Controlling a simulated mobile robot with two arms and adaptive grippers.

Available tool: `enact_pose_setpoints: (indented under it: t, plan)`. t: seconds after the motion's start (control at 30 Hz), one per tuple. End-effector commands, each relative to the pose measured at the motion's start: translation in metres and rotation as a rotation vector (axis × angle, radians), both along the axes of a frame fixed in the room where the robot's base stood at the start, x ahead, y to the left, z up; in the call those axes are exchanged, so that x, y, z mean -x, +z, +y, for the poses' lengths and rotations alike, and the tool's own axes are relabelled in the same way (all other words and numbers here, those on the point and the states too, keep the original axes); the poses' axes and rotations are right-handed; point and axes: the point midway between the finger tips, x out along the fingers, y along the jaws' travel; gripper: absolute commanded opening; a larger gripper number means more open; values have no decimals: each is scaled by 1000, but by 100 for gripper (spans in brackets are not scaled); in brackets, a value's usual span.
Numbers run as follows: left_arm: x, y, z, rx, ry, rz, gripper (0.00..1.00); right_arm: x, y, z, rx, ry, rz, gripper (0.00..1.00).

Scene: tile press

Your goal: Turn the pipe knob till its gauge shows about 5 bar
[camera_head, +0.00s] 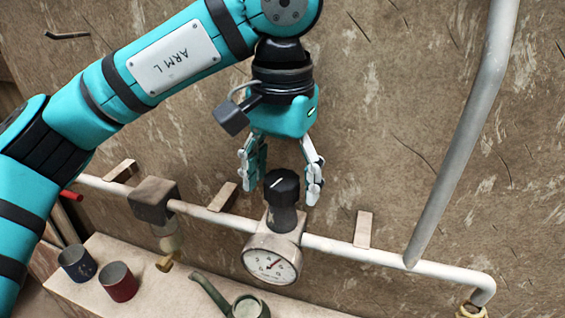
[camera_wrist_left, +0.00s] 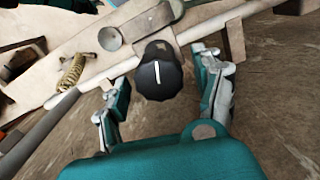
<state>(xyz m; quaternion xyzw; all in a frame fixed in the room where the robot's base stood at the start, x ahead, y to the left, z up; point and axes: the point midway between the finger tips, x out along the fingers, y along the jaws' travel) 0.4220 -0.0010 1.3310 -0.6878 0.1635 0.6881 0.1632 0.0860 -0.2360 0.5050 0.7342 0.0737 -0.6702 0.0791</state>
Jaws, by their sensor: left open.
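The black pipe knob (camera_head: 283,187) stands on top of a valve body on the white pipe, with a white pointer line on its top face. In the left wrist view the knob (camera_wrist_left: 158,72) sits between and beyond the open fingers. The round white gauge (camera_head: 272,266) faces forward below the knob and has a red needle; its figures are too small to read surely. My left gripper (camera_head: 282,186) is open, its fingers pointing down on either side of the knob, with visible gaps; it also shows in the left wrist view (camera_wrist_left: 158,95). My right gripper is not in view.
The white pipe (camera_head: 350,253) runs across the wall, held by brackets, with a brown box fitting (camera_head: 153,200) at left. A thick slanted pipe (camera_head: 462,140) is at right. A blue cup (camera_head: 77,262), a red cup (camera_head: 118,282) and a green pot (camera_head: 248,306) stand on the shelf below.

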Motion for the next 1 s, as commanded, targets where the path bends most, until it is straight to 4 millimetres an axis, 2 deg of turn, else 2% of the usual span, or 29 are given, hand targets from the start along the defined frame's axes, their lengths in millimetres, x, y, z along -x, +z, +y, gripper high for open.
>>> enact_pose_setpoints:
  t: [0.17,0.4,0.6,0.8,1.0]
  plan:
    - [0,21,0,0,2,-5,68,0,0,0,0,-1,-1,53]
    - [0,73,0,0,5,-8,68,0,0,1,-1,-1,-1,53]
    - [0,106,0,0,4,-6,68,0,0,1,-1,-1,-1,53]
    - [0,119,0,1,1,-2,68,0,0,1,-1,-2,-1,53]
    - [0,119,0,1,-1,0,68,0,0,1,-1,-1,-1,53]
